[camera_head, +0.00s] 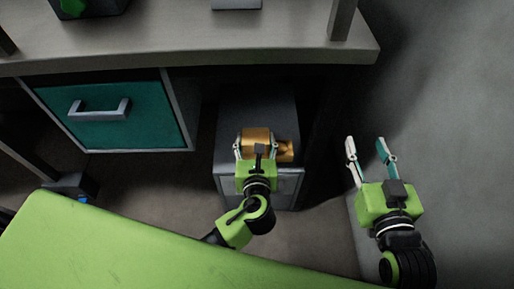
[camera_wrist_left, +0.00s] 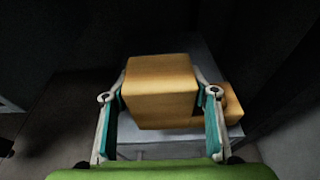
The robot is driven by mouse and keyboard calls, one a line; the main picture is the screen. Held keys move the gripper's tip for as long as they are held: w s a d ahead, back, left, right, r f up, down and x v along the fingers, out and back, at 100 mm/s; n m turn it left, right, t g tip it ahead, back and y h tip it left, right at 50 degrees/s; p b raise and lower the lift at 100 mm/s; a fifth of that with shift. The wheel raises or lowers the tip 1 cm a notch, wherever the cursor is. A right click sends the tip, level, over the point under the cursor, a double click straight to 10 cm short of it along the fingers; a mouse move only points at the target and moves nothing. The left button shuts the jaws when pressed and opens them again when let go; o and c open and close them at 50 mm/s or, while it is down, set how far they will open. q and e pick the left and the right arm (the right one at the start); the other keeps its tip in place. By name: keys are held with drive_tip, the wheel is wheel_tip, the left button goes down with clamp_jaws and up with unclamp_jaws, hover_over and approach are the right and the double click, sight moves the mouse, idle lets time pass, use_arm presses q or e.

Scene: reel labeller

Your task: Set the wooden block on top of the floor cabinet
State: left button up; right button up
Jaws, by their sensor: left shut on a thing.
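The wooden block (camera_head: 257,134) is held between the fingers of my left gripper (camera_head: 256,145), over the grey floor cabinet (camera_head: 258,103). The left wrist view shows the block (camera_wrist_left: 160,90) close up, with a finger on each side. I cannot tell whether its underside touches the cabinet top. A second wooden piece (camera_head: 285,150) lies beside it at the right, on the cabinet top; it also shows in the left wrist view (camera_wrist_left: 233,104). My right gripper (camera_head: 371,152) is open and empty, to the right of the cabinet.
The grey worktop (camera_head: 180,38) overhangs the back of the cabinet. A teal drawer (camera_head: 120,118) with a handle is at the left under it. A table leg stands near the cabinet's right side. Floor at the right (camera_head: 440,120) is clear.

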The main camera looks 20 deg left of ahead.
use_arm(q)
drive_tip(key=shift+w+f+b, duration=0.4)
drive_tip(key=shift+w+f, duration=0.4)
drive_tip(key=shift+f, duration=0.1)
drive_tip(key=shift+w+f+b, duration=0.3)
drive_tip(key=shift+f+b, duration=0.35)
drive_tip(key=shift+f, duration=0.25)
drive_tip(key=shift+f+b, duration=0.7)
drive_tip(key=shift+f, duration=0.15)
use_arm(e)
drive_tip(key=s+r+t+y, duration=0.2)
drive_tip(key=r+t, duration=0.3)
drive_tip(key=r, duration=0.4)
drive_tip(key=s+a+r+t+y, duration=0.1)
drive_tip(key=s+r+t, duration=0.2)
drive_tip(key=r, duration=0.6)
drive_tip(key=shift+s+r+t+y, duration=0.2)
drive_tip(key=shift+t+y, duration=0.2)
drive_tip(key=shift+t, duration=0.7)
use_arm(q)
drive_tip(key=shift+f, duration=0.2)
drive_tip(key=o, duration=1.3)
use_arm(e)
drive_tip(key=shift+w, duration=0.1)
